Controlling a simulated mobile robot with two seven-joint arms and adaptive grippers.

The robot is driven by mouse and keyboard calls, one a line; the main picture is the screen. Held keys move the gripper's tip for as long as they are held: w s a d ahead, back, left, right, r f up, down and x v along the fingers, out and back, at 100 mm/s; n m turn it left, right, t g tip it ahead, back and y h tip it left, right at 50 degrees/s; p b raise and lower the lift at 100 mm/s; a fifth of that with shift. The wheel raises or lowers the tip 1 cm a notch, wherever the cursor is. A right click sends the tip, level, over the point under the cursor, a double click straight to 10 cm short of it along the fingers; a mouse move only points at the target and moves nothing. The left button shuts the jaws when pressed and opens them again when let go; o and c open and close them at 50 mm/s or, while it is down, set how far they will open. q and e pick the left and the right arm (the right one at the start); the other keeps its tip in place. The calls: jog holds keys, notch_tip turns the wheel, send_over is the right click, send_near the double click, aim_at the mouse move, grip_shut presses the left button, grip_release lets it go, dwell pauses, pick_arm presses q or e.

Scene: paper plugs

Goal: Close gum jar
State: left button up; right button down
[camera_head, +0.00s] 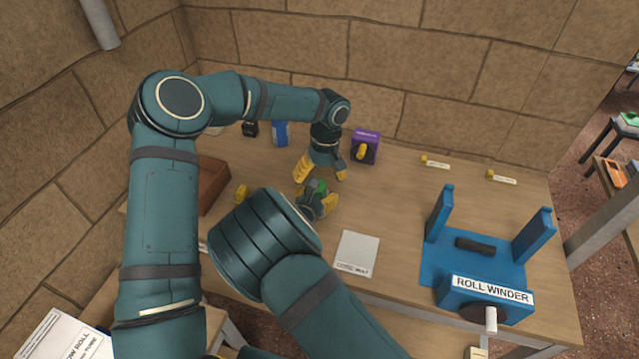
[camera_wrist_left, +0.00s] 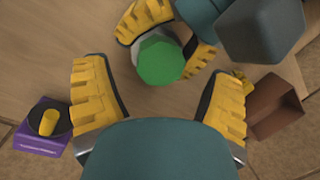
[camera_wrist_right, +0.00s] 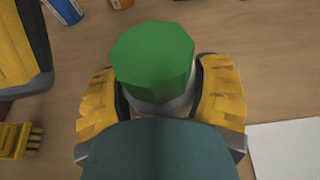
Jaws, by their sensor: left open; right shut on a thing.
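The gum jar is a pale jar (camera_wrist_right: 160,105) with a green faceted lid (camera_wrist_right: 155,58) on top, in the right wrist view. The lid also shows in the head view (camera_head: 319,186) and in the left wrist view (camera_wrist_left: 160,62). I cannot tell whether the lid is fully seated. My right gripper (camera_head: 320,205) is shut on the jar, its yellow fingers on either side of the body below the lid. My left gripper (camera_head: 322,172) is open and empty, pointing down just above and beyond the lid. The jar's lower part is hidden by the grippers.
A purple box (camera_head: 372,137) with a yellow part, a blue can (camera_head: 280,133) and a brown open box (camera_head: 212,182) stand around the jar. A pale mat (camera_head: 357,252) lies to the right. The blue roll winder (camera_head: 440,268) stands at the far right. The table behind the mat is clear.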

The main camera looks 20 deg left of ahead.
pick_arm(q)
jog(key=shift+r, duration=0.55)
jog(key=o, duration=0.3)
notch_tip(320, 180, up, 12)
jog(key=w, duration=0.1)
jog(key=shift+w+d, duration=0.4)
jog(key=shift+d, duration=0.05)
pick_arm(e)
grip_release()
jog(key=shift+r, duration=5)
